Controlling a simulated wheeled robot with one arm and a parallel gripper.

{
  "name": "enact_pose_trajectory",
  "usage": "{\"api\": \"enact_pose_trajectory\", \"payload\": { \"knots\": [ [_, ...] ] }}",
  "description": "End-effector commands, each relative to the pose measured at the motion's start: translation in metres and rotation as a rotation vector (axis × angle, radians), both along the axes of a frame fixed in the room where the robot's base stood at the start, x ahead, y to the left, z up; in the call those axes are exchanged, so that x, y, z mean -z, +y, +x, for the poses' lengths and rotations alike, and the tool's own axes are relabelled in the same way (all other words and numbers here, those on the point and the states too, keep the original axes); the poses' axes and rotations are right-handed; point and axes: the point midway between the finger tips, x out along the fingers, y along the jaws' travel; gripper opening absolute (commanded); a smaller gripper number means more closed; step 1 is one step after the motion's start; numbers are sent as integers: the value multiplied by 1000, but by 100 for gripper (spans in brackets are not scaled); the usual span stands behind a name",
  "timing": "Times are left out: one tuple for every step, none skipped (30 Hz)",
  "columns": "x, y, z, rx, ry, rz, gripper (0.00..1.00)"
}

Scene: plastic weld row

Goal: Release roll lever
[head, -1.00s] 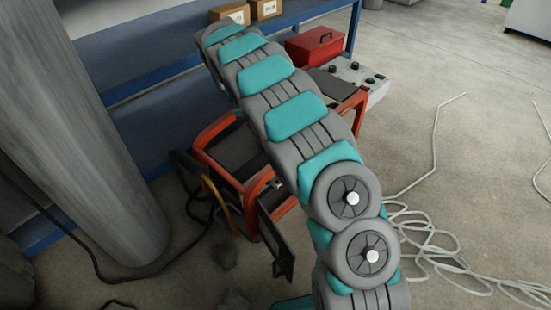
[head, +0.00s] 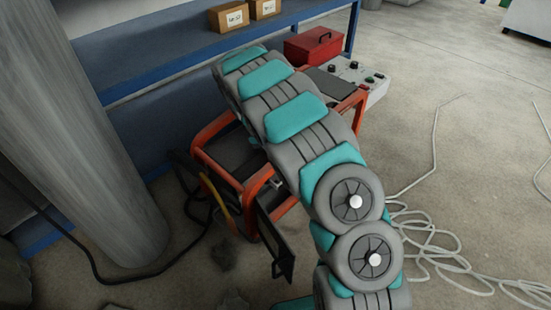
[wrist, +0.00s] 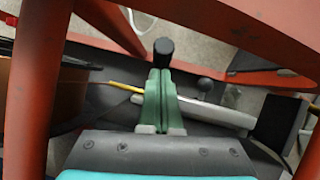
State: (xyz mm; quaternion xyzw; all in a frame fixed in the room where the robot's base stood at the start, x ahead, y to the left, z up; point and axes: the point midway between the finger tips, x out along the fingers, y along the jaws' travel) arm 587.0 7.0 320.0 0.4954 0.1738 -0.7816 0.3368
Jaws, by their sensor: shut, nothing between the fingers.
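In the wrist view my gripper (wrist: 160,74) is shut and empty, its two green fingers pressed together. A black cylindrical grip (wrist: 163,49) shows just beyond the fingertips; I cannot tell whether they touch it. A light grey bar (wrist: 220,116) runs to the right from behind the fingers, and a dark round knob (wrist: 207,86) stands above it. I cannot tell for sure which of these is the roll lever. A yellow wire (wrist: 124,87) runs in from the left to behind the fingers. In the head view my arm hides the gripper.
An orange-red frame (head: 222,172) surrounds the machine, and its bars (wrist: 27,90) cross the wrist view close by. A red toolbox (head: 313,46), a control box (head: 375,92) and a blue shelf (head: 190,58) with cartons stand behind. Loose cable (head: 430,240) lies on the floor at right.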

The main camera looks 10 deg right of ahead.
Motion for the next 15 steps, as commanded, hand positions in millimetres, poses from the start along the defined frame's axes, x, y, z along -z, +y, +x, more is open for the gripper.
{"api": "enact_pose_trajectory", "payload": {
  "knots": [
    [0,0,0,0,0,0,0],
    [0,0,0,0,0,0,0],
    [0,0,0,0,0,0,0],
    [0,0,0,0,0,0,0],
    [0,0,0,0,-1,1,0],
    [0,0,0,1,-2,2,0],
    [-1,-1,-1,0,-6,4,0],
    [-1,-1,-2,1,-9,6,0],
    [-1,-2,-3,0,-17,11,0],
    [-1,-3,-4,1,-24,16,0],
    [-1,-4,-5,1,-31,22,0],
    [-2,-5,-7,2,-43,29,0],
    [-2,-6,-7,2,-56,36,0],
    [-2,-6,-8,1,-67,43,0],
    [-2,-7,-11,3,-75,51,0]
  ]
}}
